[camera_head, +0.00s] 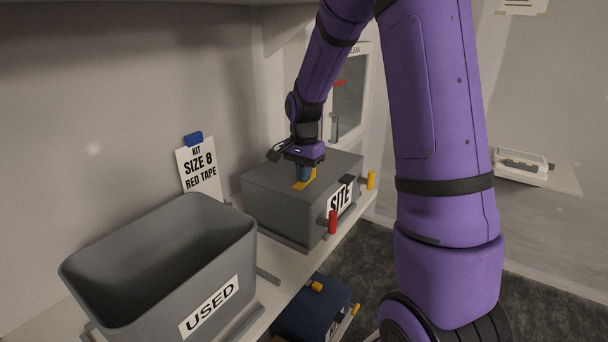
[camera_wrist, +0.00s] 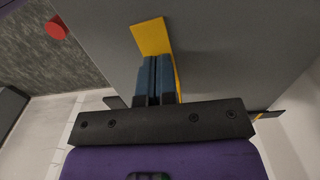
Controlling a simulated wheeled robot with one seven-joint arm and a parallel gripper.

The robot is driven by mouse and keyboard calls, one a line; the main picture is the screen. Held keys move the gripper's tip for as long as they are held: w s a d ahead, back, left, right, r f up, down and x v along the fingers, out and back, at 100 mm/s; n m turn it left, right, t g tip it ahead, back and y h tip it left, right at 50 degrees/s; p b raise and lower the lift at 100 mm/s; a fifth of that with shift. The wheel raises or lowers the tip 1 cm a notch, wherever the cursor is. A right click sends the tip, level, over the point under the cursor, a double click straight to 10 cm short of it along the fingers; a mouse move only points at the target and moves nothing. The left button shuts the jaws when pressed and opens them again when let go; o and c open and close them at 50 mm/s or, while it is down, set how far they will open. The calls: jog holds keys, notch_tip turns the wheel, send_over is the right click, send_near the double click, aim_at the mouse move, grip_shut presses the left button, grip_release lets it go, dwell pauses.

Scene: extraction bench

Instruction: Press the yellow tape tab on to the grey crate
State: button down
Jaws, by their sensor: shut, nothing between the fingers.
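The grey crate (camera_head: 268,190) with a "SITE" label stands closed on the bench in the head view; its flat top also fills much of the wrist view (camera_wrist: 235,50). The yellow tape tab (camera_head: 300,184) lies on the crate's top near the front edge. In the wrist view the tab (camera_wrist: 150,36) shows beyond and to the right of the fingers. My gripper (camera_head: 305,178) points down over the tab, its blue fingers (camera_wrist: 153,62) shut together with nothing between them. The fingertips are at the tab and appear to touch it; the fingers hide part of it.
An open grey bin (camera_head: 205,270) labelled "USED" stands at the left. A "KIT SIZE 8 RED TAPE" card (camera_head: 199,168) stands behind. A dark blue box (camera_head: 312,308) sits below the bench.

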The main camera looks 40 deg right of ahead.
jog(key=shift+r, duration=3.4)
jog(key=shift+s+a+r, duration=0.15)
jog(key=shift+a+r, duration=0.05)
jog(key=shift+r, duration=0.1)
jog(key=s+a+r+n+t, duration=0.3)
jog(key=s+a+r+n, duration=0.45)
jog(key=s+r, duration=0.35)
jog(key=s+a+n+t, duration=0.1)
jog(key=s+a+n, duration=0.1)
jog(key=s, duration=0.5)
jog(key=s+a+n+t, duration=0.1)
jog(key=s+a+n, duration=0.2)
jog(key=s, duration=0.5)
jog(key=shift+r+n, duration=0.3)
jog(key=shift+n, duration=0.45)
